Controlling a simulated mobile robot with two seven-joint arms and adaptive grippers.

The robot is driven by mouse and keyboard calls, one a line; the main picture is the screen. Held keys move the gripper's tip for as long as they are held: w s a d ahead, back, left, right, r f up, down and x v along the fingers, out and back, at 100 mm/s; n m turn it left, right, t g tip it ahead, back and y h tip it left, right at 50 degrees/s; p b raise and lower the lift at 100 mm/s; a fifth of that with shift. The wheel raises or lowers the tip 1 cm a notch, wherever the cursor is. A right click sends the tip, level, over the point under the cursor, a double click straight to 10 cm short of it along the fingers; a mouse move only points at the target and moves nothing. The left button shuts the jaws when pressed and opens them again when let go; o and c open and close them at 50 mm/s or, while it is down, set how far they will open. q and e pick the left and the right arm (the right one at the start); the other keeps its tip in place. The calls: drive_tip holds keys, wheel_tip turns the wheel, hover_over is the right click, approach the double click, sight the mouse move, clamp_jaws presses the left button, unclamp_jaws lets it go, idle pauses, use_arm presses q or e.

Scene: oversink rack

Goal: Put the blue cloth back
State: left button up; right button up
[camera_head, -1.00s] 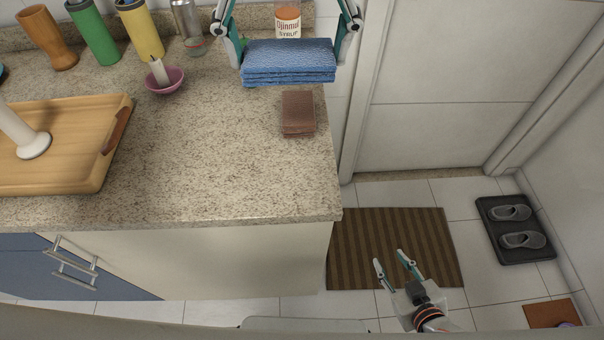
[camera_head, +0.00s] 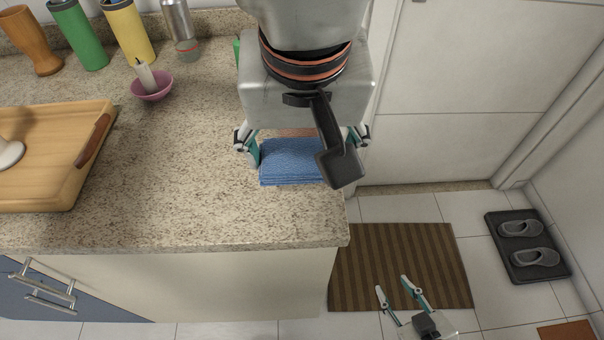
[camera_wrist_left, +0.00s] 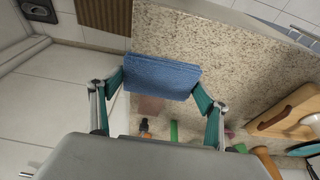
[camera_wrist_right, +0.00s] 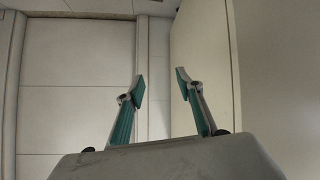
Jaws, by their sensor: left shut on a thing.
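The blue cloth (camera_head: 290,160) is a folded, textured stack near the right end of the granite counter in the head view. My left gripper (camera_head: 303,155) is shut on it, one finger at each side. In the left wrist view the cloth (camera_wrist_left: 162,77) sits between the fingertips (camera_wrist_left: 158,82). I cannot tell whether it touches the counter. A brown block (camera_head: 297,132) shows just behind the cloth, mostly hidden by my left gripper. My right gripper (camera_head: 398,297) is open and empty, low over the floor; its parted fingers also show in the right wrist view (camera_wrist_right: 160,82).
A pink bowl (camera_head: 151,88) with a white item stands left on the counter, near a wooden board (camera_head: 60,150). Several bottles and cups line the back, including a green one (camera_head: 80,35). The counter (camera_head: 190,180) is clear left of the cloth. A striped mat (camera_head: 400,255) lies on the floor.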

sight(302, 194)
use_arm(q)
wheel_tip(302, 194, down, 6)
drive_tip(key=shift+r+b, duration=0.2)
drive_tip(key=shift+b, duration=0.4)
drive_tip(key=shift+f, duration=0.2)
drive_tip(key=shift+s, duration=0.1)
drive_tip(key=shift+f, duration=0.15)
drive_tip(key=o, duration=1)
drive_tip(key=shift+r, duration=0.3)
drive_tip(key=p+v, duration=0.1)
drive_tip(key=v, duration=0.3)
drive_tip(key=shift+r, duration=0.2)
drive_tip(key=p+v, duration=0.1)
drive_tip(key=v, duration=0.5)
drive_tip(key=shift+p, duration=0.3)
drive_tip(key=shift+s+r, duration=0.25)
drive_tip(key=shift+r, duration=0.4)
use_arm(e)
drive_tip(key=shift+s+d+f, duration=0.2)
drive_tip(key=shift+s+f, duration=0.1)
drive_tip(key=shift+s, duration=0.25)
drive_tip(key=shift+r, duration=0.15)
